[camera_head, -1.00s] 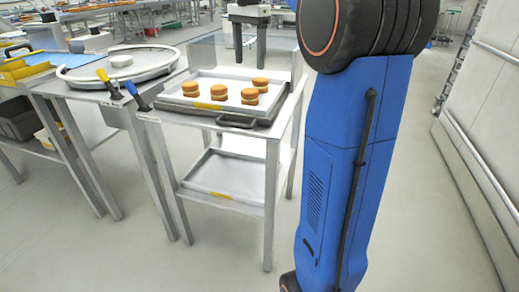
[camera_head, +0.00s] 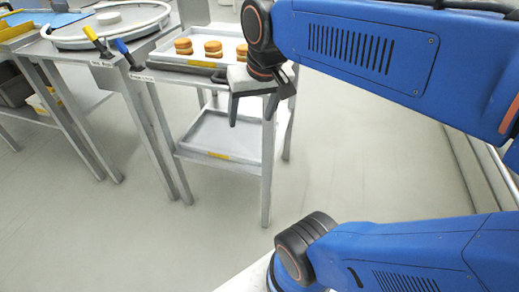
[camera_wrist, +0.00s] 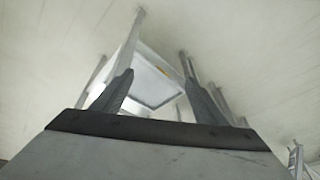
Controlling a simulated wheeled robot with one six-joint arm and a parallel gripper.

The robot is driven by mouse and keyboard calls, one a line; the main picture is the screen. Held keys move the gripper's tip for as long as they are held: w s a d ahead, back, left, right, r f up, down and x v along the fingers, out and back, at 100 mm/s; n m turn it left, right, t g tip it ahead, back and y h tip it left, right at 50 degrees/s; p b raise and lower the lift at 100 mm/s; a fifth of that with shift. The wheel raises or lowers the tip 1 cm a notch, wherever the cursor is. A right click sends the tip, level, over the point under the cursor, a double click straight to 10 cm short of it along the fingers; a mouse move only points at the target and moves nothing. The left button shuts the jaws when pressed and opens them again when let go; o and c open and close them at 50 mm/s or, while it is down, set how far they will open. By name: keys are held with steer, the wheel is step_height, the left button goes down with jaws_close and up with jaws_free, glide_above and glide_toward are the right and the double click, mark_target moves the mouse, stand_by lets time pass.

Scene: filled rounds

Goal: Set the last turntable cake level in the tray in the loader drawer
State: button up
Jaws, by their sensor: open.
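The white tray (camera_head: 168,50) sits in the loader drawer on top of a metal stand, at upper centre in the head view. Three round golden-brown cakes show in it in a row: a left one (camera_head: 184,46), a middle one (camera_head: 213,48) and a right one (camera_head: 242,50). They look upright. My arm hides the tray's right part.
A lower shelf (camera_head: 225,137) of the stand lies below the drawer; it also shows between my fingers in the wrist view (camera_wrist: 155,85). Yellow and blue handles (camera_head: 125,50) stick up between turntable and drawer. The floor (camera_head: 130,235) in front is clear.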

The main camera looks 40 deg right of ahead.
steer(key=s+a+f+n+t, duration=0.1)
steer(key=s+f+n, duration=0.2)
steer(key=s+f, duration=0.2)
step_height(320, 180, down, 2)
steer(key=shift+s+a+f, duration=0.15)
steer(key=shift+s+a, duration=0.15)
stand_by(0.7)
